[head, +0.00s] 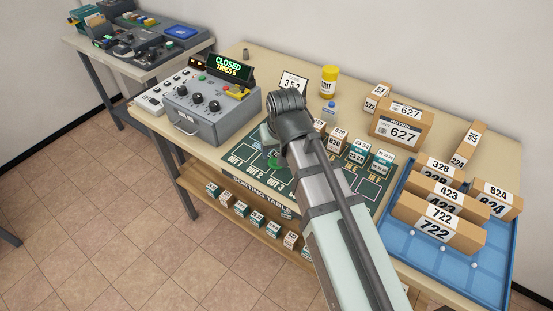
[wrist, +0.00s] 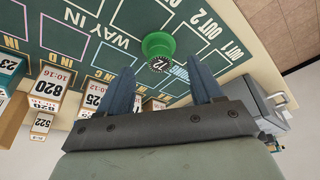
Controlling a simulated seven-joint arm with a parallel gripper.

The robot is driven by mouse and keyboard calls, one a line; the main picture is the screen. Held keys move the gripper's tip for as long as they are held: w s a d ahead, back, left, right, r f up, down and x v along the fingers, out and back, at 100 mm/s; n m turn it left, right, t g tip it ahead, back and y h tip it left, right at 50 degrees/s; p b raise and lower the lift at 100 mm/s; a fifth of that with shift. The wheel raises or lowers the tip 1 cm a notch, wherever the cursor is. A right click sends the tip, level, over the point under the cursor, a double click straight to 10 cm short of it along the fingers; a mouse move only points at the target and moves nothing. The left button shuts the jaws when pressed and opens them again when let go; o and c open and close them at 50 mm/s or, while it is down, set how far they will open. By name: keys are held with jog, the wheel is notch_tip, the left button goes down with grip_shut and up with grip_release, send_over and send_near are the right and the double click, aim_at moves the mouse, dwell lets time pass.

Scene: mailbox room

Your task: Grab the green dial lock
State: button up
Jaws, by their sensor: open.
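The green dial lock (wrist: 158,45) is a round green piece with a dark numbered dial, on the dark green sorting mat (wrist: 90,30). In the wrist view it lies just past and between my two blue-grey fingertips. My gripper (wrist: 160,65) is open, and nothing is between its fingers. In the head view a bit of the green dial lock (head: 273,162) shows beneath my gripper; my arm hides much of the area around it. I cannot tell the exact gap between fingers and lock.
A grey control box (head: 207,100) with a "CLOSED TRIES 5" display stands to the left. Several small numbered boxes (head: 337,138) stand on the mat beside my arm. A blue tray (head: 470,262) with cartons is at the right. A yellow bottle (head: 329,82) stands behind.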

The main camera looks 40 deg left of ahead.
aim_at(277, 154)
jog(key=shift+w+x, duration=0.15)
jog(key=shift+x, duration=1.15)
jog(key=shift+w+x, duration=0.1)
jog(key=shift+x, duration=1.2)
jog(key=shift+a+r, duration=0.1)
jog(key=shift+a, duration=0.05)
jog(key=shift+c, duration=0.4)
jog(key=c, duration=0.7)
